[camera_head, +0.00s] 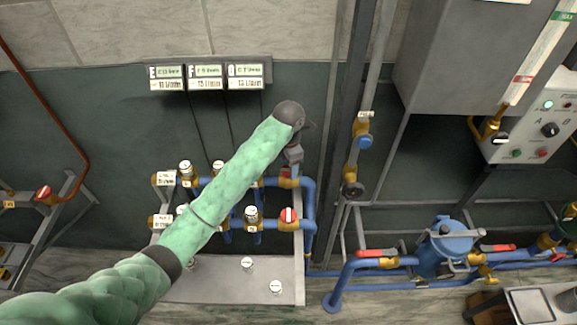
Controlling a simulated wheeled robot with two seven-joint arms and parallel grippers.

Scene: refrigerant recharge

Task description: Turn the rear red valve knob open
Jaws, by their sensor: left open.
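My left arm in its green sleeve reaches in from the lower left. My left gripper (291,166) is open and points down over the rear valve at the right end of the upper blue pipe. The rear red valve knob (285,172) shows only as a small bit of red below the gripper; the rest is hidden. I cannot tell whether the fingers touch it. The front red valve knob (289,215), with a white bar across it, is in plain sight on the lower pipe. My right gripper is out of view.
Brass fittings (251,217) line the blue pipes (308,205) above a grey base plate (284,265). Meters (205,77) hang on the wall behind. A vertical post (345,120) and a blue-handled valve (364,141) stand close on the right.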

